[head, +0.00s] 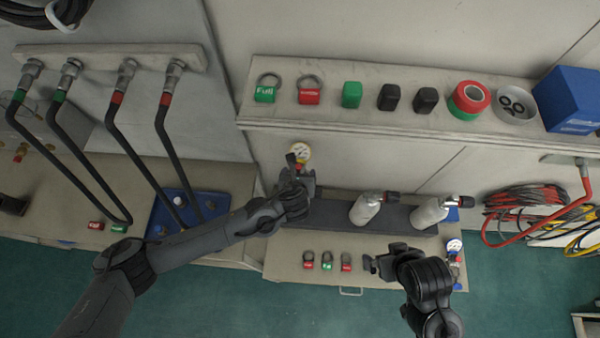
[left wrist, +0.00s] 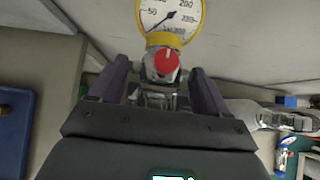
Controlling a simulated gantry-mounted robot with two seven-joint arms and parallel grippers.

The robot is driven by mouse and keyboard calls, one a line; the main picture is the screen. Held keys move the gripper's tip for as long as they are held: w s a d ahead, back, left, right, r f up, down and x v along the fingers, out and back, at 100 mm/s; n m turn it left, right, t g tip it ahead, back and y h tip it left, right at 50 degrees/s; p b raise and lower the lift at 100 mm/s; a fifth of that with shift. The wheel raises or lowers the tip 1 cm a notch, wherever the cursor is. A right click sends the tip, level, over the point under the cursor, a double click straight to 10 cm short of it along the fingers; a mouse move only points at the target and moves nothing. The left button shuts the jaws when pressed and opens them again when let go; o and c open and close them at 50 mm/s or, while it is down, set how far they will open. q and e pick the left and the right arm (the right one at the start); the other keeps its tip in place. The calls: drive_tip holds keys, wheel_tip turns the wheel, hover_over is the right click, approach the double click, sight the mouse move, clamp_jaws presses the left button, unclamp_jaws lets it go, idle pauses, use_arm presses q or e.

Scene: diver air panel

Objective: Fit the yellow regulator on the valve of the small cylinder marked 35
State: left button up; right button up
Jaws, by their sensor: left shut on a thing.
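The yellow regulator (head: 301,151), with its round white gauge, is held up at the back left of the bench by my left gripper (head: 298,174). In the left wrist view its yellow gauge rim (left wrist: 172,40) and red knob (left wrist: 166,61) show between the fingers, which are shut on its body. Two pale small cylinders, one in the middle (head: 365,210) and one at the right (head: 429,213), lie on a dark rack, valves towards the right. The number 35 is not readable on either. My right gripper (head: 376,264) hangs over the bench front; its finger gap is unclear.
A shelf (head: 300,120) above carries tags, caps, tape rolls and a blue box (head: 568,98). Tags (head: 327,261) lie at the bench front. A second gauge with blue parts (head: 454,248) is at the right end. Black hoses hang at left.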

use_arm(q)
drive_tip(key=shift+f+b, duration=0.3)
idle(0.4)
drive_tip(key=shift+f, duration=0.3)
idle(0.6)
drive_tip(key=shift+f+b, duration=1)
drive_tip(key=shift+f, duration=0.2)
idle(1.2)
drive_tip(key=o, duration=1.7)
drive_tip(key=shift+f, duration=0.1)
